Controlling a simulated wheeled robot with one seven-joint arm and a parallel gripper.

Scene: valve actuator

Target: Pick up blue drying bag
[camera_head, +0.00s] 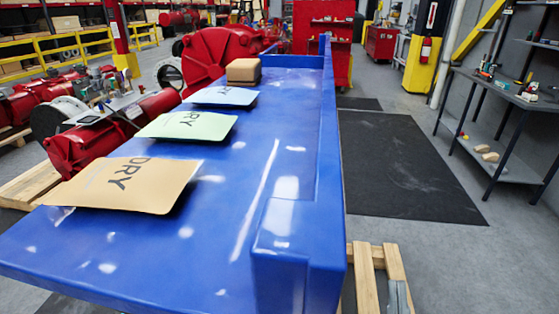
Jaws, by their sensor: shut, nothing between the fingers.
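The light blue drying bag (222,96) lies flat on the blue table (262,190), in the upper middle of the head view. Dark lettering shows on it. A pale green bag (187,127) marked DRY lies nearer, and a tan bag (125,186) marked DRY lies nearest. The three bags lie in a row and look apart from each other. My gripper is not in view, so its place relative to the blue bag cannot be seen.
A small brown box (243,71) stands just beyond the blue bag. A raised blue edge (328,150) runs along the table's right side. Red actuators (120,130) stand left of the table. The tabletop right of the bags is clear.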

